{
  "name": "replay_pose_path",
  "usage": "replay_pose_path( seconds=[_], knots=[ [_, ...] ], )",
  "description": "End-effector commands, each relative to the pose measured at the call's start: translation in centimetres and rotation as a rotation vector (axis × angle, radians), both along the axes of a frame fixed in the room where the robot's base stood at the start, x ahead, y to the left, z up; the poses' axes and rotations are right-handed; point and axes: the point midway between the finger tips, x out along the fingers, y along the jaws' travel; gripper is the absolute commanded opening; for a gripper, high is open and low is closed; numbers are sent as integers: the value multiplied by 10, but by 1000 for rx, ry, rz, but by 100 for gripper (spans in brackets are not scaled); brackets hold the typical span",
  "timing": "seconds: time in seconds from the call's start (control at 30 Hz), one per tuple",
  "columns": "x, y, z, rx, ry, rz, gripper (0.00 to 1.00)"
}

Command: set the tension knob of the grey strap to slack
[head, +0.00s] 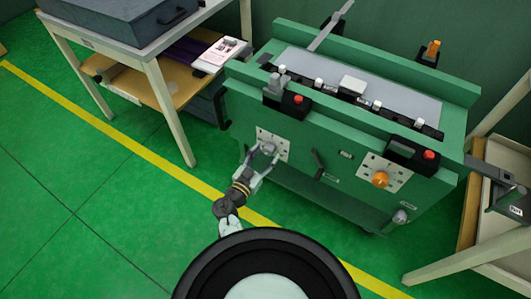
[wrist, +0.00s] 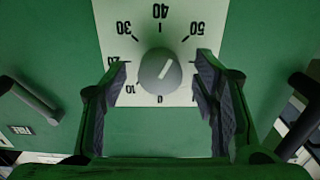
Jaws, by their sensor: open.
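A grey knob (wrist: 159,71) with a white pointer line sits on a pale dial plate (wrist: 121,29). The line is tilted, its upper end toward the right, between 40 and 50. The dial numbers read upside down in the wrist view, with 0 below the knob. My gripper (wrist: 162,80) is open, with one finger on each side of the knob and a gap visible on both sides. In the head view, my gripper (head: 262,154) is at the left dial plate (head: 283,145) on the green machine's front. I cannot tell which part is the grey strap.
An orange knob (head: 380,179) on another plate is at the right of the green machine (head: 230,112). A dark lever (head: 318,164) stands between the plates. A table (head: 157,84) is at the left and a tray stand (head: 508,160) at the right. Open green floor (head: 90,200) lies to the left.

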Motion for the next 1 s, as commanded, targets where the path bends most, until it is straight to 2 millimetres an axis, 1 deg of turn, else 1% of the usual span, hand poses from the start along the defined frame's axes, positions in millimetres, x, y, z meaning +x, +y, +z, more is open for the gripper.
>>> replay_pose_path(
  seconds=[0.07, 0.77, 1.0],
  knots=[
    [0, 0, 0, 0, 0, 0, 53],
    [0, 0, 0, 1, -1, 0, 7],
    [0, 0, 0, -18, 9, -1, 6]
  ],
)
